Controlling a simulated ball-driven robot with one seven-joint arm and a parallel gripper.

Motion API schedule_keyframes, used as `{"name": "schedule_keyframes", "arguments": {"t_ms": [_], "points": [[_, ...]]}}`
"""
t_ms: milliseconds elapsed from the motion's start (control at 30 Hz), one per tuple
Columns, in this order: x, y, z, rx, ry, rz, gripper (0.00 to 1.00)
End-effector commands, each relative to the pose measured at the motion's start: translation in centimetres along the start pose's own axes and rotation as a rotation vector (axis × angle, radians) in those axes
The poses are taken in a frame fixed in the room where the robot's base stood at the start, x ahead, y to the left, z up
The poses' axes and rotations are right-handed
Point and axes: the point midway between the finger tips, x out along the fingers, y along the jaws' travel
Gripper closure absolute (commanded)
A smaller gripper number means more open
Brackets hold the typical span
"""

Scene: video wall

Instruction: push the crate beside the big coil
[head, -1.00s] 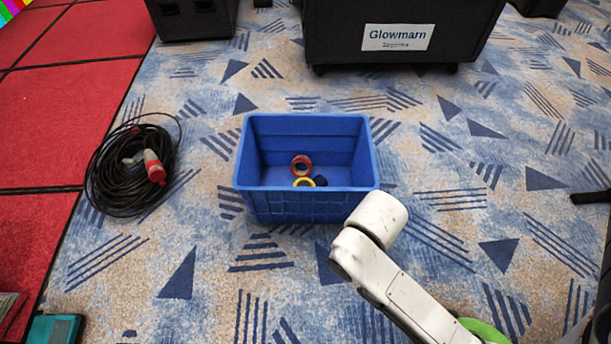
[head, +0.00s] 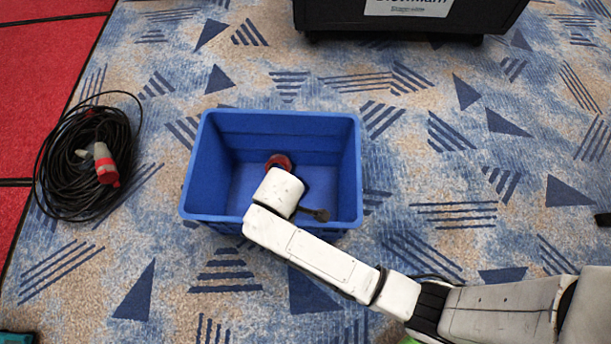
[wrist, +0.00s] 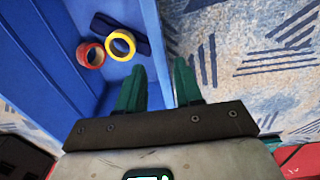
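The open blue crate (head: 280,125) stands upright on the carpet in the middle of the head view. The big coil (head: 85,165) of black cable, with a red and white plug, lies left of it with a carpet gap between. Inside the crate are a red tape roll (wrist: 91,55), a yellow one (wrist: 120,44) and a dark item (wrist: 112,28). My arm reaches across the crate's near side; my fingers are hidden in the head view. In the wrist view my gripper (wrist: 160,80) is open, with a crate wall (wrist: 154,45) between its fingers; contact is unclear.
A black wheeled case (head: 400,20) stands behind the crate. Red flooring (head: 45,60) borders the carpet on the left, beyond the coil. Carpet is clear between coil and crate and to the crate's right. A teal item (head: 15,338) shows at the bottom left corner.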

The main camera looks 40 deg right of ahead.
Motion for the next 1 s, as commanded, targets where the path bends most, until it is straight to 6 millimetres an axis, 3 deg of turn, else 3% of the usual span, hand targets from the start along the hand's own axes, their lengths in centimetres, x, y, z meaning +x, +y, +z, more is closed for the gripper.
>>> {"name": "schedule_keyframes", "arguments": {"t_ms": [533, 1000], "points": [[1.1, -0.1, -0.4, -0.018, -0.003, 0.001, 0.65], [8.7, -0.1, -0.3, -0.017, -0.003, 0.000, 0.65]]}}
